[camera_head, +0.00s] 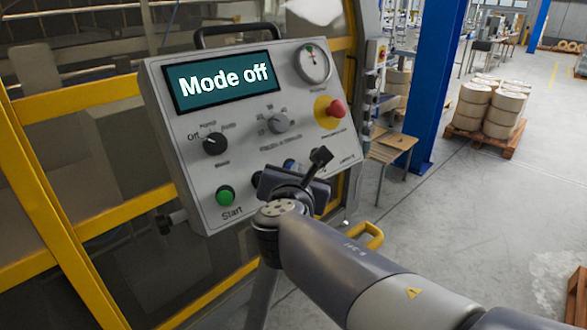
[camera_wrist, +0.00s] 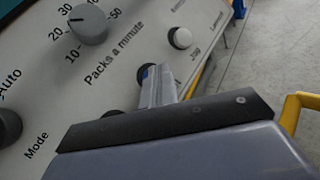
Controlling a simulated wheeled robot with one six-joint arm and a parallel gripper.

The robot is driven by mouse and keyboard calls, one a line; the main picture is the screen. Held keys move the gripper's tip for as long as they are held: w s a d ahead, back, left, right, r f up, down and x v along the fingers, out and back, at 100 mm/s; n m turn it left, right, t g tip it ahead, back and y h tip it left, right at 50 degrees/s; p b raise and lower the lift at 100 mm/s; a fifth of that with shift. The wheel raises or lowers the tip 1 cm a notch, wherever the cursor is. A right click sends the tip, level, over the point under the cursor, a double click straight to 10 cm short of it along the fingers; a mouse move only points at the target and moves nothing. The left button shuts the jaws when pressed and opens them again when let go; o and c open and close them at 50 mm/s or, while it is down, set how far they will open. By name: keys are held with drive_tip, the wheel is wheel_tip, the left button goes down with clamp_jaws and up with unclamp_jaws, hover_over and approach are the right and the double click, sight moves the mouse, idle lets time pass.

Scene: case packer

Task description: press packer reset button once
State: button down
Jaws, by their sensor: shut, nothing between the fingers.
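The grey control panel (camera_head: 160,95) faces me with a screen (camera_head: 220,82) reading "Mode off". A blue button (camera_head: 289,164) on its lower part is mostly hidden by my gripper (camera_head: 292,186); its label cannot be read. In the wrist view, the blue button (camera_wrist: 143,74) shows only as an edge beside my gripper's fingertips (camera_wrist: 159,84). The fingers are shut, empty and pointed at the panel by the button. I cannot tell whether they touch it. A dark round control (camera_wrist: 115,112) is partly covered by my gripper.
A green Start button (camera_head: 225,195), a mode knob (camera_head: 215,144), a packs-a-minute knob (camera_wrist: 90,23), a white button (camera_wrist: 180,38) and a red emergency stop (camera_head: 336,108) surround this spot. A yellow handle (camera_head: 368,238) sits below right. Open floor lies right.

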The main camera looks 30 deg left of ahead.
drive_tip(key=shift+s+d+r, duration=0.25)
drive_tip(key=shift+d+r, duration=0.1)
drive_tip(key=shift+d, duration=0.2)
drive_tip(key=shift+d+r, duration=0.1)
drive_tip(key=d, duration=0.1)
drive_tip(key=s+d+r+p, duration=0.1)
drive_tip(key=d+r, duration=0.1)
drive_tip(key=shift+s+d+r+p, duration=0.15)
drive_tip(key=shift+s+d+p, duration=0.2)
drive_tip(key=shift+d+p, duration=0.05)
idle(0.6)
drive_tip(key=d+r+p, duration=0.1)
drive_tip(key=s+d+r+p, duration=0.1)
drive_tip(key=d, duration=0.1)
drive_tip(key=shift+s, duration=0.15)
idle(0.5)
